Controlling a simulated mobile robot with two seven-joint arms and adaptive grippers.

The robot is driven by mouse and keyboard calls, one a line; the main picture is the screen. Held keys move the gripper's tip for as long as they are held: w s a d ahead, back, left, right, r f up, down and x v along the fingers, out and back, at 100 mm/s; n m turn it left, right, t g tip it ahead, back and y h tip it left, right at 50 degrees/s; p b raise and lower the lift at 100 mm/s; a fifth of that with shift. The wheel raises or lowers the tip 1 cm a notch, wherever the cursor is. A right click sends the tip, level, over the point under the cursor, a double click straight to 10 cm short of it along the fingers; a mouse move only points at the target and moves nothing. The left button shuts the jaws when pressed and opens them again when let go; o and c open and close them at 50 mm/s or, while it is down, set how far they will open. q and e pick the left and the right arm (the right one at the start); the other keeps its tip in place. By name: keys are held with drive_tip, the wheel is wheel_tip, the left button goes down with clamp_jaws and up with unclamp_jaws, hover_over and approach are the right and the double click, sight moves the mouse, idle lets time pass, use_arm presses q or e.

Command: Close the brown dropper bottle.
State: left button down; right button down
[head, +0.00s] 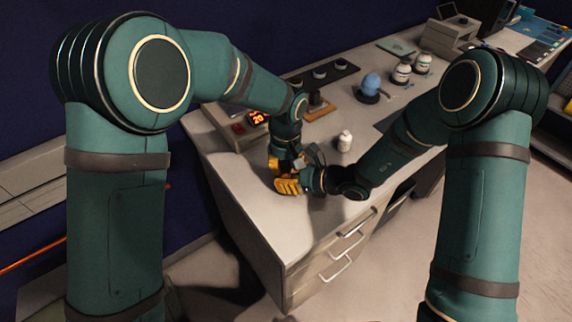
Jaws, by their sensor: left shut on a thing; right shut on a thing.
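My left gripper (286,165) points down above the near left part of the bench. My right gripper (293,182) comes in from the right, close beside and just below it. The yellow fingers of the two meet or overlap in this view. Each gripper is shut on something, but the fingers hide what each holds. I cannot make out the brown dropper bottle or its cap, nor whether they touch.
A white bottle (344,140) stands right of the grippers. Behind are a device with a lit red display (257,118), a brown block (318,106), a blue round object (371,84) and white jars (402,72). The bench's front edge and drawers (335,262) lie near.

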use_arm(q)
drive_tip(key=m, duration=0.6)
drive_tip(key=shift+w+m, duration=0.1)
drive_tip(key=shift+m, duration=0.3)
use_arm(e)
drive_tip(key=shift+s+a, duration=0.1)
drive_tip(key=shift+a, duration=0.05)
use_arm(q)
drive_tip(key=m, duration=0.3)
drive_tip(key=shift+a+m, duration=0.1)
drive_tip(key=shift+m, duration=0.3)
drive_tip(key=m, duration=0.3)
drive_tip(key=c, duration=1.1)
unclamp_jaws()
drive_tip(key=shift+o, duration=0.2)
drive_tip(key=shift+r, duration=2.25)
